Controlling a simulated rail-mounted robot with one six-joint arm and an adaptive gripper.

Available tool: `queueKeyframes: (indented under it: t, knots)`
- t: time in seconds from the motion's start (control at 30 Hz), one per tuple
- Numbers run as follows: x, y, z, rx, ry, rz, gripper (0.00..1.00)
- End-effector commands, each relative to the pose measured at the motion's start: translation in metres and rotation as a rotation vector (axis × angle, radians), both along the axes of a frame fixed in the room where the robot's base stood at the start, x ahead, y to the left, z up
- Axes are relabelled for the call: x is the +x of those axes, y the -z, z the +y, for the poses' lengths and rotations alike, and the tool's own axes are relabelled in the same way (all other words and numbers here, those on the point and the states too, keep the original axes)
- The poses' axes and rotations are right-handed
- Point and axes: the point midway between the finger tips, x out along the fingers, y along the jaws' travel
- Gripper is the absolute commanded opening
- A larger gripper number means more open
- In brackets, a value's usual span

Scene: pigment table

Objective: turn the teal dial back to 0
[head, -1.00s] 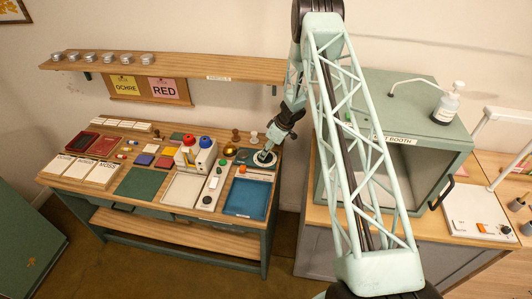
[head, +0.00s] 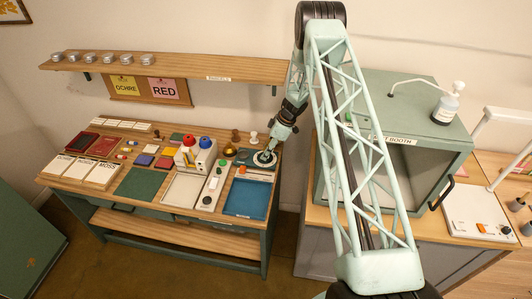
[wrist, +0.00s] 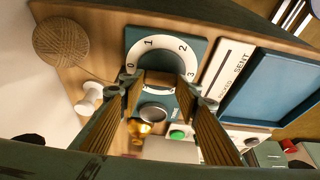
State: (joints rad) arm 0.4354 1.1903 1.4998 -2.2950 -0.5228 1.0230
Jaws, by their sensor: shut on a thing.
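The teal dial (wrist: 155,60) sits on a dark teal plate with a white ring numbered 0, 1, 2 and 3 in the wrist view. In the head view its white ring (head: 264,160) shows at the right back of the work table. My gripper (wrist: 160,88) has its two fingers on either side of the dial's knob, shut on it. In the head view my gripper (head: 265,154) comes down onto the dial from above. The fingers and wrist hide part of the knob, and I cannot tell which number it points at.
The green booth (head: 400,150) stands to the right.

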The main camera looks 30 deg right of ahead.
Motion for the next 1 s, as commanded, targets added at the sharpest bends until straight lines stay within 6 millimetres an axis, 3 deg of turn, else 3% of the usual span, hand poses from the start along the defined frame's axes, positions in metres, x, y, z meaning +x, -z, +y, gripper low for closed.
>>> queueKeyframes:
  t: [0.23, 0.27, 0.4, 1.0]
  knots:
    - [0.002, -0.002, -0.001, -0.001, 0.0, -0.003, 0.2]
    - [0.002, -0.002, -0.001, -0.001, 0.0, -0.003, 0.33]
    - [0.001, -0.001, 0.0, 0.0, 0.001, -0.002, 0.44]
    - [-0.002, -0.011, -0.004, 0.0, 0.002, -0.002, 0.44]
